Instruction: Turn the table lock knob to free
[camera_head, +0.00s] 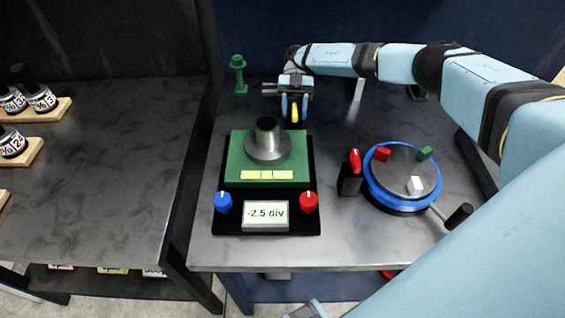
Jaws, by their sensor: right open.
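A red knob (355,160) stands on a small black post (349,182), just left of the round table (398,200) with its blue rim. I cannot read any lock or free marking. My left gripper is not in view.
The green platform carries a grey metal cylinder (267,140). In front are a blue knob (222,202), a red knob (309,202) and a display (265,214) reading -2.5 div. A black-ended handle (459,216) extends from the round table. My right arm spans the right side.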

